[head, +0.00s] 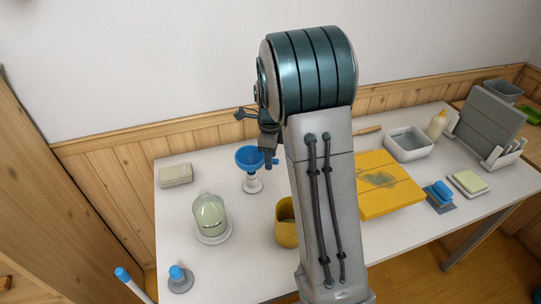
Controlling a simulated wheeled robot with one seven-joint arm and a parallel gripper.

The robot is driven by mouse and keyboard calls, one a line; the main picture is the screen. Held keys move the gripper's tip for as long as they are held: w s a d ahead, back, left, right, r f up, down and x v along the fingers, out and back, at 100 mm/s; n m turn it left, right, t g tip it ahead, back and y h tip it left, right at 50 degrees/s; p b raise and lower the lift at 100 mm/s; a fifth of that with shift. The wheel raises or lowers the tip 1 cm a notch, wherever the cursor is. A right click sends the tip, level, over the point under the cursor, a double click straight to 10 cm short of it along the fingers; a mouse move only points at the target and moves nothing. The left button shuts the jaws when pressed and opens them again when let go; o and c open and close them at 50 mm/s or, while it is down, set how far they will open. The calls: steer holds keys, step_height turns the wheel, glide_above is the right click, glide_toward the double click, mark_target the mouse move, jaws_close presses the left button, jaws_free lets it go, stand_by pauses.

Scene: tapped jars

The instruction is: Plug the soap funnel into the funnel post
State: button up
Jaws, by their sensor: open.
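The blue soap funnel (250,155) is upright, mouth up, at the back left of the white table. Its lower end meets the top of the white funnel post (253,182), which stands on a round base. From this view I cannot tell how deep the funnel sits in the post. My gripper (268,157) is open, right at the funnel's right side, with a small blue part by its fingers. My arm hides part of this area, and I cannot tell whether the fingers touch the funnel.
A glass jar (209,212) stands on a white base to the front left, with a yellow pot (287,225) beside my arm. A blue-topped piece (178,274) is near the front edge. A yellow board (386,190) and white basin (408,145) lie right. A pale block (175,174) is back left.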

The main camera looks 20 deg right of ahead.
steer(key=shift+r, duration=0.4)
step_height(320, 180, up, 14)
stand_by(0.7)
steer(key=shift+f, duration=0.1)
stand_by(0.9)
steer(key=s+a+f+n+t, duration=0.1)
steer(key=s+a+f+n, duration=0.1)
steer(key=s+n, duration=1)
steer(key=s+a+f+n+t, duration=0.1)
steer(key=s+a+n+t, duration=0.1)
steer(key=s+n, duration=1)
steer(key=shift+s+a+f, duration=0.4)
steer(key=shift+s+a, duration=0.05)
steer(key=shift+a, duration=0.25)
steer(key=shift+c, duration=0.5)
